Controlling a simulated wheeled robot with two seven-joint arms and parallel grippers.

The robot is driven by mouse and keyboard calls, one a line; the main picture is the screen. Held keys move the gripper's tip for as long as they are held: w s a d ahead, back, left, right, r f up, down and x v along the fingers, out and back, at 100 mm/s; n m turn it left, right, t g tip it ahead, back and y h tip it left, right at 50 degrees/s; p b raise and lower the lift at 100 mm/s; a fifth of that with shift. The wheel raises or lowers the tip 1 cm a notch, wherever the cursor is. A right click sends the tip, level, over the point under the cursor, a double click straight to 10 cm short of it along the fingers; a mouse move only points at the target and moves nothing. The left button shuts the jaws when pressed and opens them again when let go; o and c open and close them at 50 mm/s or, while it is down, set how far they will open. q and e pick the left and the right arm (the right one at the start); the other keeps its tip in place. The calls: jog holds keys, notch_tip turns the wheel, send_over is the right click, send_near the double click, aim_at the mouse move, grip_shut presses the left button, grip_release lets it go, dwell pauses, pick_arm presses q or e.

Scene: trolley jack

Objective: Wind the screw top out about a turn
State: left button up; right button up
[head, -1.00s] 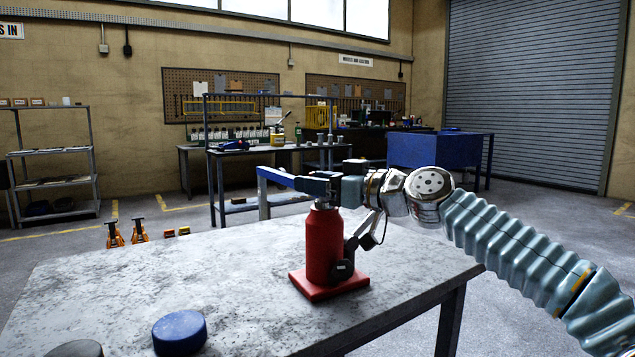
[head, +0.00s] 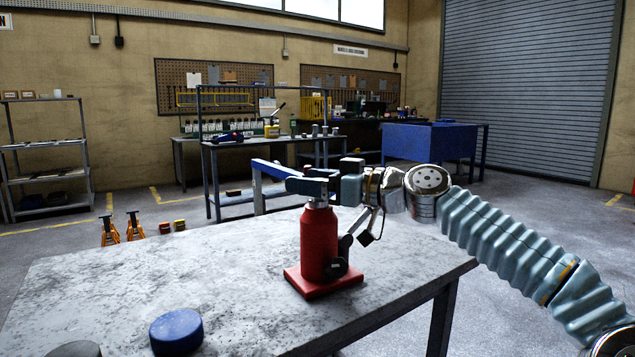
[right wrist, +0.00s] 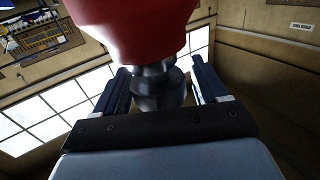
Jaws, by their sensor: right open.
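A red bottle jack (head: 319,245) stands upright on its square base on the grey worktable (head: 200,275). My right gripper (head: 308,186) is level with its top, coming in from the right, and largely hides the top in the head view. In the right wrist view, the red body (right wrist: 135,25) is at the upper edge and the dark screw top (right wrist: 158,88) is between the two blue fingers of my right gripper (right wrist: 161,84). Gaps show beside the screw top, so the jaws are open around it. My left gripper is not in view.
A blue round puck (head: 176,331) and part of a dark round thing (head: 75,349) are at the table's near edge. A blue bar (head: 268,170) with an upright shows behind the jack. Orange stands (head: 110,230) are on the floor at left.

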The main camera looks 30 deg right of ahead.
jog(key=b+v, duration=0.1)
jog(key=v, duration=1.2)
jog(key=shift+s+d+b, duration=0.2)
jog(key=shift+s+b, duration=0.15)
jog(key=shift+b, duration=0.05)
